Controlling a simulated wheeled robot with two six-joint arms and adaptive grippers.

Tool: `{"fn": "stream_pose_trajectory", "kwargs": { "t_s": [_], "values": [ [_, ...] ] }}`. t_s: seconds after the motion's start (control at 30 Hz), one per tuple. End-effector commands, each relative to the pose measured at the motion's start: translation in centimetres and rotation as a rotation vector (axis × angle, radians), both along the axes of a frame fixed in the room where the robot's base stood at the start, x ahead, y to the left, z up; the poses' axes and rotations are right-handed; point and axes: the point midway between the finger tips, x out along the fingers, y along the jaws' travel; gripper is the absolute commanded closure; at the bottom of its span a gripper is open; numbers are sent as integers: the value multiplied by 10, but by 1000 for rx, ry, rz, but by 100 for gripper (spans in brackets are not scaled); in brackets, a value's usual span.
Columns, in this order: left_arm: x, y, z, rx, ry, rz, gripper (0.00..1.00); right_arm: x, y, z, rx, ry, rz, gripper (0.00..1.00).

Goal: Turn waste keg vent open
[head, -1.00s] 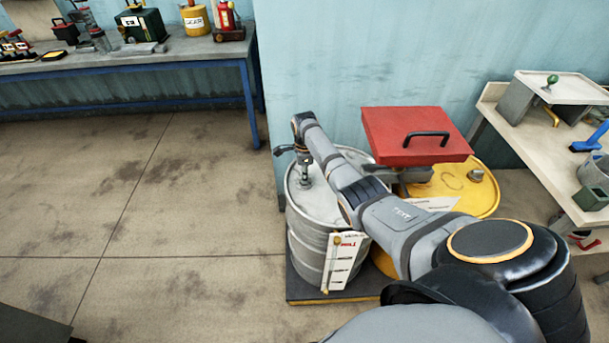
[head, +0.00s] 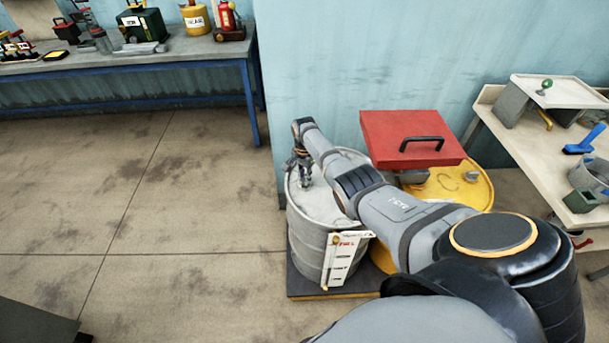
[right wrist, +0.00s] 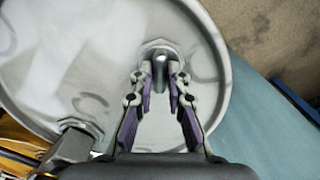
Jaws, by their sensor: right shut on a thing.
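A grey steel drum (head: 310,215) stands upright on a dark pallet, with a white card on its side. I take it for the waste keg. Its vent, a small metal fitting with a rounded handle (right wrist: 160,68), stands on the lid and shows in the right wrist view. My right gripper (head: 304,180) points down at the far left part of the lid. In the right wrist view, its two fingers (right wrist: 158,80) are on both sides of the vent handle and shut on it. The vent's exact angle is hard to tell. My left gripper is not in view.
A yellow drum (head: 475,187) stands right of the grey one, under a red box-like lid (head: 412,137) with a black handle. My right arm crosses over both drums. A workbench (head: 545,150) is at the right.

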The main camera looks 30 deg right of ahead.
Motion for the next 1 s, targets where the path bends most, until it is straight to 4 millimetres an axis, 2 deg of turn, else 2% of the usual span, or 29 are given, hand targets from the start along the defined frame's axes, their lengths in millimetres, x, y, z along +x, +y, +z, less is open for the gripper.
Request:
{"fn": "stream_pose_trajectory", "kwargs": {
  "t_s": [0.6,1.0],
  "values": [
    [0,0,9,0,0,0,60,1,0,1,0,-2,553,100],
    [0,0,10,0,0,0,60,1,0,1,0,-1,755,100]
  ]
}}
